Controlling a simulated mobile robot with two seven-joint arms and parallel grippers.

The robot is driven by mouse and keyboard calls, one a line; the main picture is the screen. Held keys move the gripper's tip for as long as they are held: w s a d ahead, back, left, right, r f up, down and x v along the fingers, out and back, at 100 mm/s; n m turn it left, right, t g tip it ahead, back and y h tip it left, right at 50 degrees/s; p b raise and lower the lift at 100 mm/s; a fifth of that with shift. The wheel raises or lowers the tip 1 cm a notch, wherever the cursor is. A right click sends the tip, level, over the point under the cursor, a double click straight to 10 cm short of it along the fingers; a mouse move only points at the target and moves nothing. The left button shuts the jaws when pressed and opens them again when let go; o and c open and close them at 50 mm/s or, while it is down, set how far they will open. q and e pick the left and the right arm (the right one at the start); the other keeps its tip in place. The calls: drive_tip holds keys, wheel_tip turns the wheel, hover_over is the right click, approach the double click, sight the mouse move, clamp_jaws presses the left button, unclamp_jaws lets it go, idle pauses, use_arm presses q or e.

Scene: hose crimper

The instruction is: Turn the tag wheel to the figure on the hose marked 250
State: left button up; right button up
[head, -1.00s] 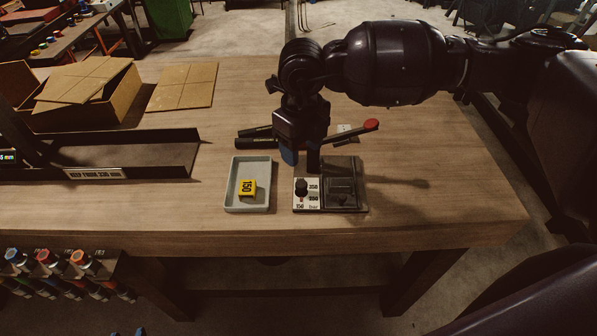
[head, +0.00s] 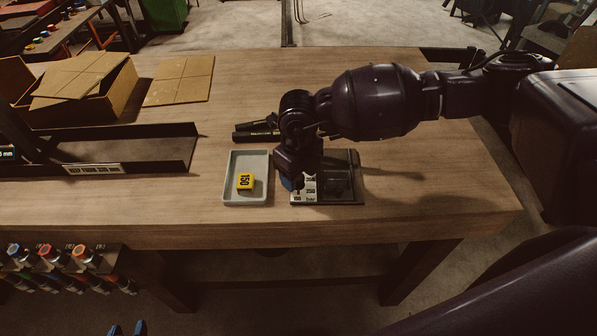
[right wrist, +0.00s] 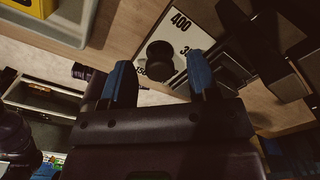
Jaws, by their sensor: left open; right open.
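The tag wheel is a black knob (right wrist: 160,54) on a white plate (right wrist: 181,30) printed with figures. In the head view, the plate (head: 310,190) is partly covered by my right gripper (head: 292,184), which hides the knob. In the right wrist view, my right gripper (right wrist: 161,80) is open, its blue fingers either side of the knob's near end; I cannot tell whether they touch it. Dark hoses (head: 256,136) lie behind the plate; their marking is too small to read. My left gripper's blue fingertips (head: 127,328) show at the bottom left, open, away from the table.
A grey tray (head: 230,176) holding a yellow block marked 150 (head: 245,181) stands left of the plate. A dark crimper base (head: 340,187) adjoins the plate on the right. A long black trough (head: 130,150) and cardboard boxes (head: 120,90) lie left. The table's right side is clear.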

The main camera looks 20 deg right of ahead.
drive_tip(key=c, duration=0.9)
use_arm(q)
drive_tip(key=shift+f, duration=0.1)
drive_tip(key=shift+f, duration=0.1)
use_arm(e)
drive_tip(key=n+b, duration=0.3)
drive_tip(key=shift+f, duration=0.15)
drive_tip(key=n+b, duration=0.2)
drive_tip(key=shift+n, duration=0.3)
drive_tip(key=n+b, duration=0.1)
drive_tip(key=n, duration=0.1)
drive_tip(key=shift+n, duration=0.4)
use_arm(q)
wheel_tip(320, 180, down, 9)
drive_tip(key=s+b, duration=0.1)
drive_tip(key=b, duration=0.1)
drive_tip(key=shift+g, duration=0.3)
use_arm(e)
drive_tip(key=shift+r+n, duration=0.2)
drive_tip(key=shift+n, duration=1.5)
use_arm(q)
drive_tip(key=shift+s+f, duration=0.15)
drive_tip(key=shift+f, duration=0.05)
drive_tip(key=shift+r, duration=0.1)
use_arm(e)
drive_tip(key=shift+w, duration=0.1)
